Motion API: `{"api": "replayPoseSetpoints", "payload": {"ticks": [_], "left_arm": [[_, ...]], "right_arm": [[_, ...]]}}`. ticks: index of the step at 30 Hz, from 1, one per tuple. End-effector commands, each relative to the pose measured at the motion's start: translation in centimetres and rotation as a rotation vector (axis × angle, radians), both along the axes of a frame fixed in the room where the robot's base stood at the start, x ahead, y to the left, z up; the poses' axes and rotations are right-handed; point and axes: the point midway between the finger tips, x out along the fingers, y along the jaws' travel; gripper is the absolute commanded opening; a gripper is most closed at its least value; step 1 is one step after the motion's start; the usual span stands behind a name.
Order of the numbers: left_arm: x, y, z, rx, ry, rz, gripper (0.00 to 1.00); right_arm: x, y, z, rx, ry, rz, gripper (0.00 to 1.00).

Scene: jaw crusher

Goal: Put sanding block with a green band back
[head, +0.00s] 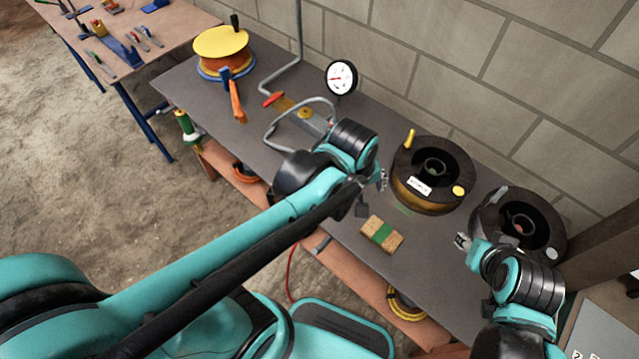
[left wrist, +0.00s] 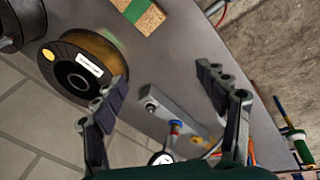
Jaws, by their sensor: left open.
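The sanding block, tan with a green band (head: 382,234), lies flat on the grey bench top (head: 345,232), near its front edge. It also shows at the top of the left wrist view (left wrist: 138,12), partly cut off. My left gripper (head: 372,194) is above the bench, up and left of the block and apart from it. A faint green patch (head: 403,210) shows on the bench between the block and the nearer black spool. My right gripper (head: 463,241) is beside the far-right spool; its jaws are too small to read.
Two black spools (head: 432,175) (head: 520,222) stand along the wall side. A dial gauge (head: 341,77) and bent pipe stand behind my left arm. A yellow-topped reel (head: 221,52) and an orange-handled tool (head: 236,100) are at the left. The bench around the block is clear.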

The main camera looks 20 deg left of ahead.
Motion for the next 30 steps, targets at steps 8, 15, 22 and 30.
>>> {"api": "replayPoseSetpoints", "payload": {"ticks": [8, 15, 22, 30], "left_arm": [[-3.3, 7.3, 2.6, 0.239, -0.286, -0.464, 0.73], [-4.2, 9.1, 3.0, 0.363, -0.36, -0.613, 0.73], [-4.1, 9.1, 3.1, 0.367, -0.362, -0.62, 0.73], [-4.1, 9.1, 3.0, 0.366, -0.361, -0.619, 0.73]], "right_arm": [[0.0, 0.0, 0.0, 0.0, 0.0, 0.0, 0.4], [0.0, 0.0, 0.0, 0.0, 0.0, 0.0, 0.4], [0.0, 0.0, 0.0, 0.0, 0.0, 0.0, 0.4], [0.0, 0.0, 0.0, 0.0, 0.0, 0.0, 0.4]]}}
